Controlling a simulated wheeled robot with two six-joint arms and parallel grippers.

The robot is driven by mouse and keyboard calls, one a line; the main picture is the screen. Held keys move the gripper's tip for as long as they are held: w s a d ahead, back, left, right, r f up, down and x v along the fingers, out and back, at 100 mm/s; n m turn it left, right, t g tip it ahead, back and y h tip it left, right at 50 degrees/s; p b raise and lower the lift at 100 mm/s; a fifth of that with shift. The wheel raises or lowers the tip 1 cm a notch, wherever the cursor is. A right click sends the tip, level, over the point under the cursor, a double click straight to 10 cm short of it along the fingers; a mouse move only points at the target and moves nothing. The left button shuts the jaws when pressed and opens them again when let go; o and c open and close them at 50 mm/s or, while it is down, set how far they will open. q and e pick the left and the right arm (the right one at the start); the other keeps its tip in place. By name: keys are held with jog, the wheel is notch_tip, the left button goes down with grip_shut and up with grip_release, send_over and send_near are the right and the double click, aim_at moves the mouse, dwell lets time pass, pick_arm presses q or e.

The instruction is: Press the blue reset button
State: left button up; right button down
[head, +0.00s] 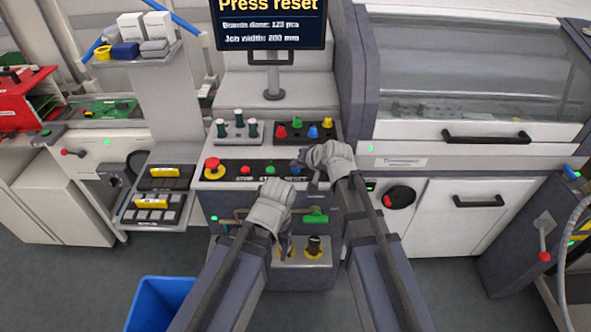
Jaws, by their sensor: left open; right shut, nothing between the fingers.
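The blue reset button (295,171) is at the right end of the button row on the sloped control panel (228,174), above a label that seems to read RESET. My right gripper (304,169) is shut and empty, its tips right beside the button and partly in front of it. I cannot tell whether they touch it. My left gripper (287,248) is open and empty, lower down in front of the machine, below the panel. The screen (268,25) above reads "Press reset".
A red mushroom button (213,166), a red button (245,170) and a green button (270,170) share the panel. Behind stand trays with dark pegs (235,130) and coloured pegs (303,132). A green handle (315,216) is near my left gripper. A blue bin (160,303) is on the floor.

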aim_at(297, 172)
jog(key=shift+f+b, duration=0.45)
dwell(0.4)
dwell(0.3)
jog(key=shift+r+p, duration=0.9)
notch_tip(297, 172, up, 5)
jog(key=p, duration=0.5)
dwell(0.5)
